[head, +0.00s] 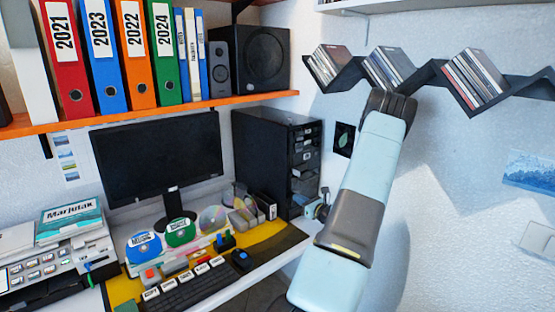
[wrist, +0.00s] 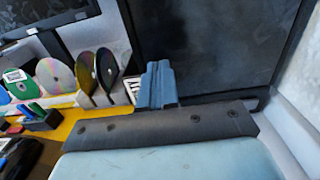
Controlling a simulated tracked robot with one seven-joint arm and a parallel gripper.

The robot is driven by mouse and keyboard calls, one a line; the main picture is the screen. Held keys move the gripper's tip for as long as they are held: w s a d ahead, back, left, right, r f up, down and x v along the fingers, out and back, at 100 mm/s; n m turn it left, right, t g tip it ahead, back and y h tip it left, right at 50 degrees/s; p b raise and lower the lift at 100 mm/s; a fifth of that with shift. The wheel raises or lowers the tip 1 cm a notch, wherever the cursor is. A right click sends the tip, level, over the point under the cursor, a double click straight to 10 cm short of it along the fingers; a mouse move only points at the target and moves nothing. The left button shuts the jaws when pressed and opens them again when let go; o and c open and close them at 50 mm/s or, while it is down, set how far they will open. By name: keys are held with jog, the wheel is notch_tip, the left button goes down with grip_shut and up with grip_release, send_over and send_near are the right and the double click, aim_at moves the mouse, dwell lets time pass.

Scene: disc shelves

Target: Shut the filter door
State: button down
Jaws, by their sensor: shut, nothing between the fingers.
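The black computer tower (head: 270,160) stands on the desk's right end, its slotted front with drive bays (head: 304,155) facing right. I cannot clearly pick out a filter door on it in the head view. My gripper (wrist: 157,82), with blue-grey fingers, is shut and empty before the panel's lower left part; contact is unclear. In the head view my arm hides most of the gripper.
Discs in a holder (wrist: 90,75) stand left of my gripper. A monitor (head: 160,155), keyboard (head: 185,285) and printer (head: 55,260) fill the desk. A zigzag wall shelf (head: 430,72) with disc cases is close to my raised arm. A speaker (head: 250,60) stands above the tower.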

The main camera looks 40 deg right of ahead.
jog(key=shift+s, duration=0.1)
jog(key=s, duration=0.7)
dwell(0.6)
dwell(0.4)
